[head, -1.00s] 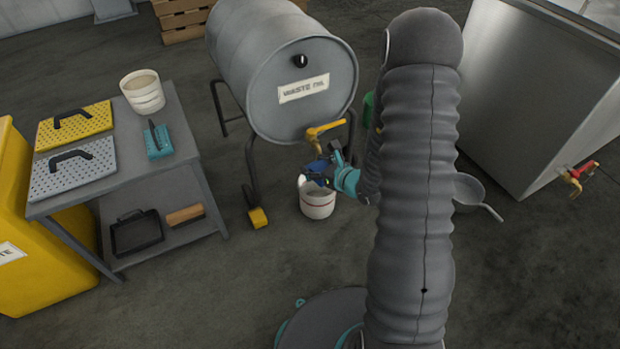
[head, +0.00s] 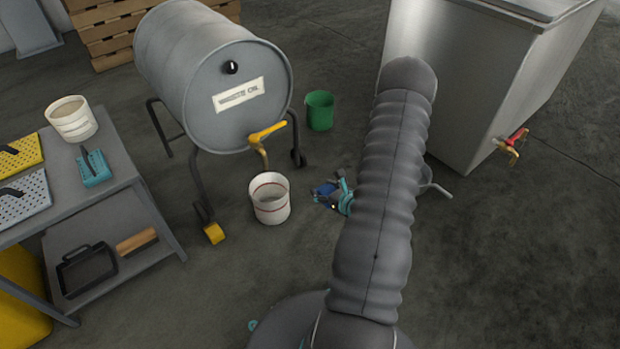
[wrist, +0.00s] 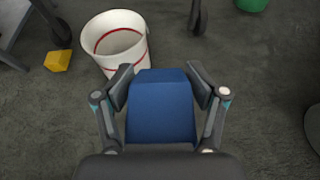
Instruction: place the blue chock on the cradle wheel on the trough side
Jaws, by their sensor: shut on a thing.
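The blue chock (wrist: 161,108) is between the fingers of my gripper (wrist: 160,88), which is shut on it in the wrist view. In the head view my gripper (head: 331,193) holds the blue chock (head: 325,189) above the floor, right of the white bucket. The waste oil drum (head: 213,80) lies on a dark cradle with wheels. One cradle wheel (head: 298,157) stands at the right front leg, near the green bucket. At the left front leg another wheel (head: 201,212) has a yellow chock (head: 214,233) against it. The yellow chock also shows in the wrist view (wrist: 58,61).
A white bucket with a red stripe (head: 270,200) stands under the drum's yellow tap (head: 266,133). A green bucket (head: 320,111) stands right of the drum. A metal tank (head: 455,80) with a red-handled tap is at right. A grey work table (head: 118,165) is at left. Floor between is clear.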

